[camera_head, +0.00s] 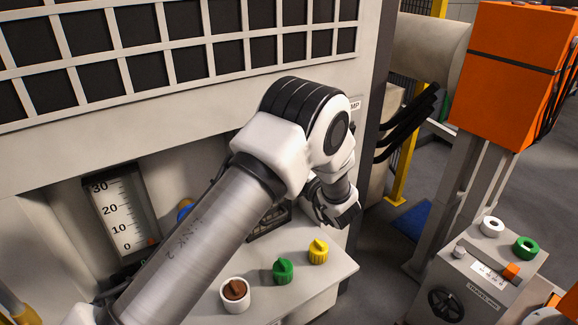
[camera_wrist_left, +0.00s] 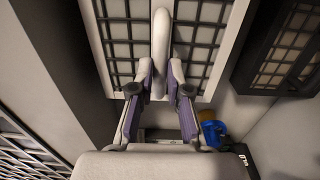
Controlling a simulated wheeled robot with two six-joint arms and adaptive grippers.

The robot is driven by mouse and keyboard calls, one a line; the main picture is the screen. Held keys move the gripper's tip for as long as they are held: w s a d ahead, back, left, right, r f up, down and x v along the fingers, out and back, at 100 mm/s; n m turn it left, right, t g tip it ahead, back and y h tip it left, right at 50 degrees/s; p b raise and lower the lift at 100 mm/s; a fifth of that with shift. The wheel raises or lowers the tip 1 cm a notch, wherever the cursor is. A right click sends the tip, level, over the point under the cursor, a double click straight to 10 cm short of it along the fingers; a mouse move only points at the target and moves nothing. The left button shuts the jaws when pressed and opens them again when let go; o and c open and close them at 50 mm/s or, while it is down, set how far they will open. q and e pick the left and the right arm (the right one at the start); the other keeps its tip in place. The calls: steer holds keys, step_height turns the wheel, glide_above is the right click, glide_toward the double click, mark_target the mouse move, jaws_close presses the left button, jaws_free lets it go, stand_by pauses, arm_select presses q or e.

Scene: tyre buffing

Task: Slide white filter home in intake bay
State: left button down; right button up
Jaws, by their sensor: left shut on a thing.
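The white filter (camera_wrist_left: 207,45) has a pale frame around dark mesh and fills the upper middle of the left wrist view. A pale rounded handle (camera_wrist_left: 162,45) stands out from its face. My left gripper (camera_wrist_left: 160,80) is shut on this handle, one purple-sided finger on each side. In the head view my left arm hides the filter and the fingertips. The intake bay cannot be made out clearly, so I cannot tell how far in the filter sits. My right gripper is not in view.
A dark-framed mesh panel (camera_wrist_left: 285,50) stands right of the filter, with a blue round part (camera_wrist_left: 212,132) below. A scale gauge (camera_head: 124,212) is at left, an orange box (camera_head: 515,70) at right.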

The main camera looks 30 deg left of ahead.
arm_select(q)
steer(key=shift+w+a+r, duration=0.1)
steer(key=shift+w+a, duration=0.05)
steer(key=shift+a, duration=0.1)
stand_by(0.3)
steer(key=shift+f+g, duration=0.3)
steer(key=shift+f, duration=0.2)
steer(key=shift+a+h, duration=0.1)
steer(key=shift+h, duration=0.2)
steer(key=shift+h, duration=0.3)
steer(key=shift+a, duration=0.2)
steer(key=shift+b+x, duration=0.35)
steer(key=shift+x, duration=0.5)
